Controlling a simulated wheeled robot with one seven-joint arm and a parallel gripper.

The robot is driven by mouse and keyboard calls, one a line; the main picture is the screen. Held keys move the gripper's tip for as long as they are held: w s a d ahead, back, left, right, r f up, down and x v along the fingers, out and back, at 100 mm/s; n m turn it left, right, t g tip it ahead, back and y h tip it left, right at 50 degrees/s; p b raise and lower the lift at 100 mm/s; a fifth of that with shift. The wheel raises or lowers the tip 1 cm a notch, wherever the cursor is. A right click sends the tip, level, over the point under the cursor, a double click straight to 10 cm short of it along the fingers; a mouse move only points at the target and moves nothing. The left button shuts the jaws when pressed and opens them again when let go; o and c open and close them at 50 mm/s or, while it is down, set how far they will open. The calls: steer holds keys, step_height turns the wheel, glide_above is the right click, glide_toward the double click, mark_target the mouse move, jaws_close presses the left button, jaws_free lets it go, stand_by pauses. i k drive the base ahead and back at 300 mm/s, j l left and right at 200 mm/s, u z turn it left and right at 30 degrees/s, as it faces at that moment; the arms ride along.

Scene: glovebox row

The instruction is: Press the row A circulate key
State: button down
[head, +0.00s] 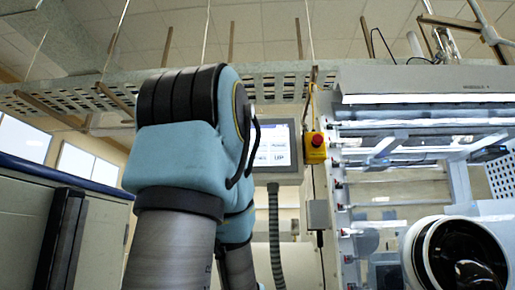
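A control panel with a lit touch screen (272,146) hangs near the middle of the head view. My blue and grey arm stands in front of it and covers its left part. Some light keys with dark lettering show on the screen, but I cannot read which one is the row A circulate key. My gripper is not in view.
A yellow box with a red emergency button (315,147) is just right of the panel. A glovebox (430,99) with a round glove port (463,254) fills the right side. A grey cabinet (25,225) stands at left. A perforated tray (290,88) runs overhead.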

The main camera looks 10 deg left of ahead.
mark_target(263, 147)
steer(key=u, duration=2.55)
steer(key=k+l, duration=0.2)
steer(key=k, duration=0.25)
steer(key=k+l, duration=0.15)
steer(key=k, duration=0.25)
steer(key=k+l, duration=0.2)
steer(key=k, duration=0.25)
